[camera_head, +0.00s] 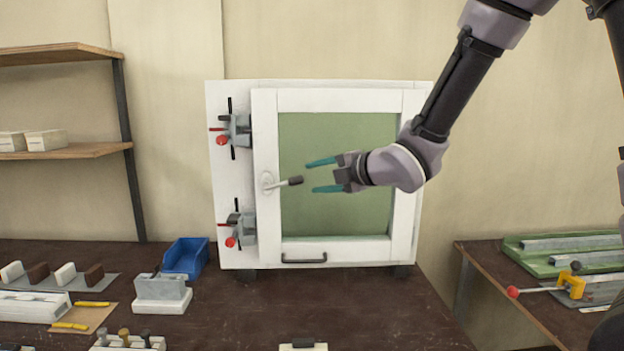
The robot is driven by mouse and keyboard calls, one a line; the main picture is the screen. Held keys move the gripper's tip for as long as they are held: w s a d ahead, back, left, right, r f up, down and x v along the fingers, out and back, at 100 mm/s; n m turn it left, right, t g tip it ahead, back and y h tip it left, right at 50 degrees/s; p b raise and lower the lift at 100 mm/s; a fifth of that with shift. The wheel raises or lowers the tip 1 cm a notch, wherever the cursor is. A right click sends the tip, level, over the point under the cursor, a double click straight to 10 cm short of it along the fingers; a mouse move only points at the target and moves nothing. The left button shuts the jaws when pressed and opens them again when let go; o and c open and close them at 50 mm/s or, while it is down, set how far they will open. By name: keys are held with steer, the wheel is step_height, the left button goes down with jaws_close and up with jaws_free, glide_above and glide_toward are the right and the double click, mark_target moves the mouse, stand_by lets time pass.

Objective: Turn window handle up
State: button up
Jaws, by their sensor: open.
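The window handle (284,183) is a white lever with a dark grip, on the left stile of a white window frame (264,130). It points to the right, tilted slightly upward. My gripper (322,175) has two teal fingers that point left. It is open, just to the right of the handle, with one finger above and one below the level of the grip. The grip end appears close to the gap between the fingers. Whether it lies between them in depth, I cannot tell. No contact is visible.
Two clamps with red knobs (235,130) (239,230) sit left of the handle. A black pull (304,258) is on the lower rail. A blue bin (185,257) and small blocks stand on the dark bench (330,300) at left. A second bench (540,305) is at right.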

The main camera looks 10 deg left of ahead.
steer(key=shift+f, duration=0.1)
steer(key=c, duration=0.5)
steer(key=shift+w+f+n, duration=0.25)
steer(key=shift+f+n, duration=0.05)
jaws_close()
steer(key=d+f+n+g+y, duration=0.3)
steer(key=f+n+y, duration=0.25)
steer(key=n, duration=0.25)
steer(key=d+f+n+g+y, duration=0.2)
steer(key=d+f+n+y, duration=0.25)
steer(key=f+n, duration=0.3)
steer(key=w+a+r, duration=0.2)
steer(key=a+r, duration=0.6)
steer(key=a, duration=0.3)
steer(key=shift+r+y, duration=0.15)
steer(key=shift+y, duration=0.15)
